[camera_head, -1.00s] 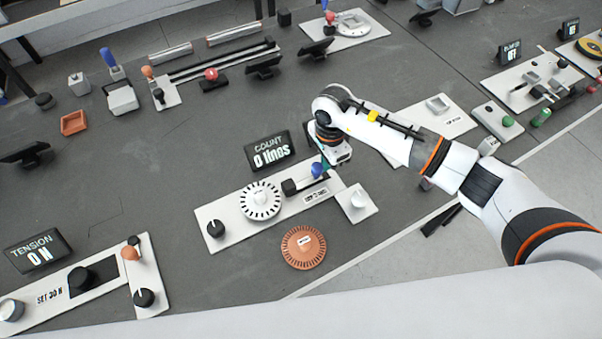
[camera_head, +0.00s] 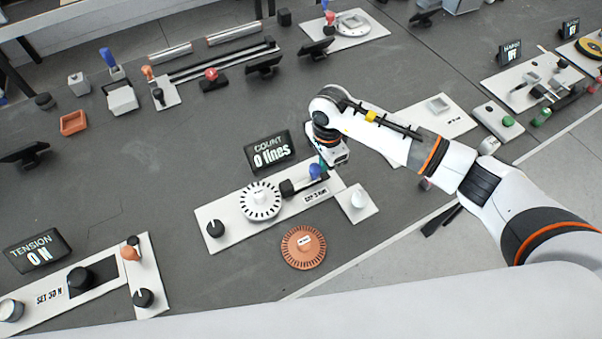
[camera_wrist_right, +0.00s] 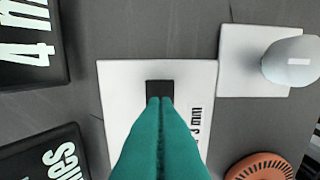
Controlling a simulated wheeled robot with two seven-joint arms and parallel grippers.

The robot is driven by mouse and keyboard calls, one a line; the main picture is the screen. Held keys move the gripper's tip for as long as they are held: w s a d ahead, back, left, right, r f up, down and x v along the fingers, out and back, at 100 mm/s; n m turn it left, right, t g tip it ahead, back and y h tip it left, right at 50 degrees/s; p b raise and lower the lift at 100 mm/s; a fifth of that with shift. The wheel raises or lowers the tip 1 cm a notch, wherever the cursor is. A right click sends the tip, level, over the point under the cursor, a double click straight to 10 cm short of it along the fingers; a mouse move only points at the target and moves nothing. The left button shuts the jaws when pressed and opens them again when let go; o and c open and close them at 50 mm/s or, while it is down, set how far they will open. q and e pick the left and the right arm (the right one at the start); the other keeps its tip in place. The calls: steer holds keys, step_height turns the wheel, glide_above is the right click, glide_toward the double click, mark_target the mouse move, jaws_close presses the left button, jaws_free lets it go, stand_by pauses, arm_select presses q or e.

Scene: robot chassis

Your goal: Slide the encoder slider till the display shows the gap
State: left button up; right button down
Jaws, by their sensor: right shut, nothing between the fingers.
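The encoder panel is a pale plate (camera_head: 235,228) with a slotted white disc (camera_head: 260,201), a black knob (camera_head: 216,229) and a slider with a blue handle (camera_head: 315,171) over a dark track. The count display (camera_head: 269,151) reads "0 lines". My right gripper (camera_head: 323,164) is shut and empty, its teal fingertips right beside the blue handle; contact is unclear. In the right wrist view the teal fingers (camera_wrist_right: 160,110) reach over a black part (camera_wrist_right: 160,86) of the plate. A partly cropped display (camera_wrist_right: 28,45) there seems to show "4 mm". My left gripper is not in view.
A small plate with a white knob (camera_head: 358,200) adjoins the panel's right end. An orange slotted disc (camera_head: 303,247) lies in front. Bare grey bench lies left of the panel.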

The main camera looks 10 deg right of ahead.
steer(key=shift+w+d, duration=0.1)
steer(key=shift+d, duration=0.15)
stand_by(0.3)
steer(key=shift+w+d+b, duration=0.1)
steer(key=shift+d+b, duration=0.2)
steer(key=shift+b, duration=0.05)
steer(key=shift+r, duration=0.15)
step_height(320, 180, up, 8)
steer(key=p, duration=0.4)
stand_by(0.3)
steer(key=shift+f, duration=0.2)
